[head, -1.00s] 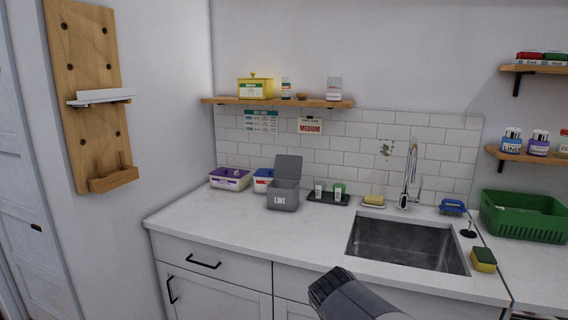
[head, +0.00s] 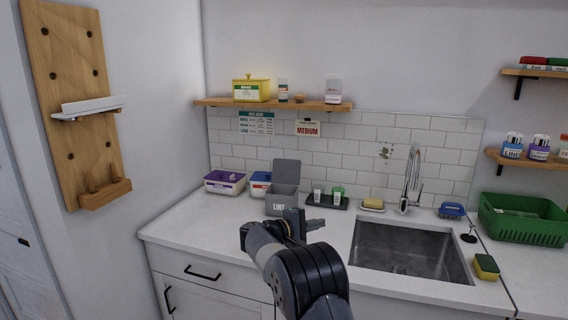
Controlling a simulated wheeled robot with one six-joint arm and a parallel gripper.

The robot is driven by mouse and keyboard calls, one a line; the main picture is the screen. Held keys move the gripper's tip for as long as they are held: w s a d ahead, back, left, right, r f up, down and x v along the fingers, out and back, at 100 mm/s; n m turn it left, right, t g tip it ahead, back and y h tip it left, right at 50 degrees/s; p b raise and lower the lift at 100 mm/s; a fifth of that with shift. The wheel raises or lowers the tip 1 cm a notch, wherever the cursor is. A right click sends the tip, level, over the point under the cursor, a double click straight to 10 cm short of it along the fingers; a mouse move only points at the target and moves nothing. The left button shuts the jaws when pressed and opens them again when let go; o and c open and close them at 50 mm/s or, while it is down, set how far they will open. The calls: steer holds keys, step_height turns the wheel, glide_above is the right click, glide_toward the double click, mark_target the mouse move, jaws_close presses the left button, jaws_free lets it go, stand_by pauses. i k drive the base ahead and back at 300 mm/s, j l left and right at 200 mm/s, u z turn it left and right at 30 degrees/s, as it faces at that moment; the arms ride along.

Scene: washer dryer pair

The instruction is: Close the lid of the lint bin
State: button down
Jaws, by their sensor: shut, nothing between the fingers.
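The lint bin (head: 279,206) is a small grey box labelled LINT on the white counter, left of the sink. Its grey lid (head: 286,172) stands upright, open at the back of the bin. My gripper (head: 300,220) is in front of the bin in the head view, at the front of my dark arm, and covers the bin's lower right part. It is shut and holds nothing. I cannot tell whether it touches the bin.
A purple-lidded box (head: 225,183) and a blue-and-white box (head: 260,184) stand left of the bin. A black tray (head: 312,202) with small containers lies to its right, then a soap dish (head: 372,207), faucet (head: 411,180) and sink (head: 400,250). A shelf (head: 225,102) hangs above.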

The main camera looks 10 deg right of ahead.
mark_target(285, 172)
steer(key=i+j+z, duration=0.1)
steer(key=i+j, duration=0.15)
steer(key=i+j+z, duration=0.1)
steer(key=i+j, duration=0.15)
steer(key=i+j+z, duration=0.1)
steer(key=i+j, duration=0.15)
steer(key=j, duration=0.2)
steer(key=i+j+z, duration=0.2)
steer(key=i+j, duration=0.2)
steer(key=j, duration=0.3)
steer(key=i+j+z, duration=0.1)
steer(key=j, duration=0.25)
steer(key=i+j+z, duration=0.1)
steer(key=i+j, duration=0.2)
steer(key=i+j+z, duration=0.1)
steer(key=j, duration=0.45)
steer(key=i+l, duration=0.05)
